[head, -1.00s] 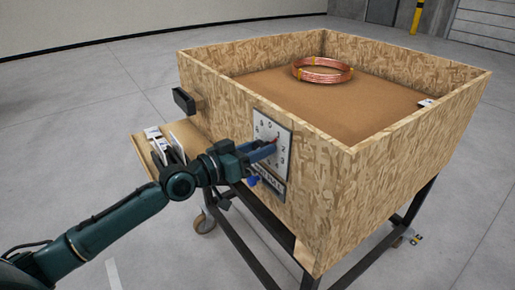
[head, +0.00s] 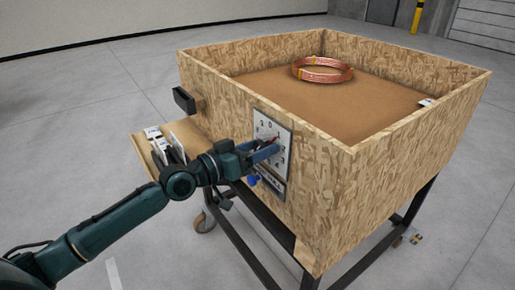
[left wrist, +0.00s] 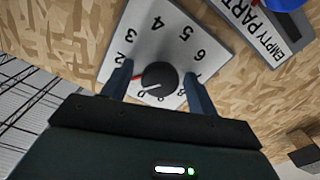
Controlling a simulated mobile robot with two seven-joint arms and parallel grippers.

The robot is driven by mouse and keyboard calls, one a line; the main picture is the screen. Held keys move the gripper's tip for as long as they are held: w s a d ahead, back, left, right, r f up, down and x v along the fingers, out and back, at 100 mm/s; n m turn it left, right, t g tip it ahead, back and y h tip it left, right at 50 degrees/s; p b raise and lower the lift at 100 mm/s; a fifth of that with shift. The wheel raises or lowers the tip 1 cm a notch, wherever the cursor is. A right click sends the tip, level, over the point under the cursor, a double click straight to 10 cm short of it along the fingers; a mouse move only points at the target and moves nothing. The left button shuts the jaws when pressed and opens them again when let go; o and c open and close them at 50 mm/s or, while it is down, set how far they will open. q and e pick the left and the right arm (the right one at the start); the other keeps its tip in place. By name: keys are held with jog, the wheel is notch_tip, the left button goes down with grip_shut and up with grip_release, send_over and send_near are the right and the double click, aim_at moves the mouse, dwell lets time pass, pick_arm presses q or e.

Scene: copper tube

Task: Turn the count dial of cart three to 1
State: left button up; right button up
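The cart is a chipboard box (head: 320,190) on a black wheeled frame. Its count dial plate (head: 286,128) is white with black digits, on the near side wall. In the left wrist view the black round knob (left wrist: 158,78) sits at the plate's middle, with a red mark toward the left finger, near the 2 and the finger-covered spot below it. My left gripper (head: 272,150), also in the left wrist view (left wrist: 158,70), has one finger on each side of the knob, with gaps showing. The 1 is hidden or unclear. My right gripper is not in view.
Below the dial is an "EMPTY PART" label plate (left wrist: 262,30) with a blue knob (head: 252,181). A side shelf (head: 143,150) with white cards lies left of my wrist. A black handle (head: 184,101) juts from the wall. A copper coil (head: 322,70) lies in the box.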

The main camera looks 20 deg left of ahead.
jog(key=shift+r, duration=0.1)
pick_arm(q)
jog(key=shift+s+a+f, duration=0.1)
jog(key=shift+s+a, duration=0.15)
jog(key=b+v, duration=0.3)
jog(key=v, duration=0.9)
jog(key=shift+s, duration=0.2)
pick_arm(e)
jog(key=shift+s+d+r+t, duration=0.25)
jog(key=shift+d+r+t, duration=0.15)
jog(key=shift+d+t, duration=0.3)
pick_arm(q)
jog(key=shift+a, duration=0.15)
